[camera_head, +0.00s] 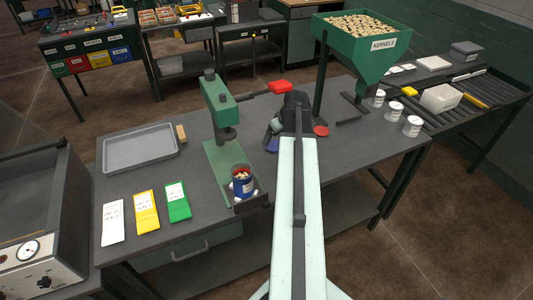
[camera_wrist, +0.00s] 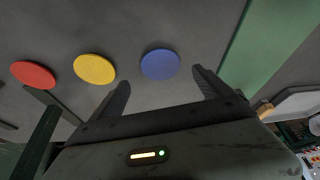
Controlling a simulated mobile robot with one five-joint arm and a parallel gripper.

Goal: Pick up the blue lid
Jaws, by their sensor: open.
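The blue lid (camera_wrist: 160,64) is a flat round disc lying on the dark grey table in the wrist view. In the head view, a blue patch (camera_head: 271,144) shows beside my arm, partly covered. My gripper (camera_wrist: 160,76) is open and empty, its two dark fingers spread to either side of the blue lid in the picture. The lid appears beyond the fingertips; I cannot tell the exact gap. In the head view my gripper (camera_head: 279,130) is largely hidden by my arm.
A yellow lid (camera_wrist: 95,69) and a red lid (camera_wrist: 33,75) lie left of the blue one. A green press (camera_head: 222,115) holding a blue-labelled can (camera_head: 243,182) stands close left of my arm. A green kernel hopper (camera_head: 365,45) stands at the right, near white cans (camera_head: 394,111).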

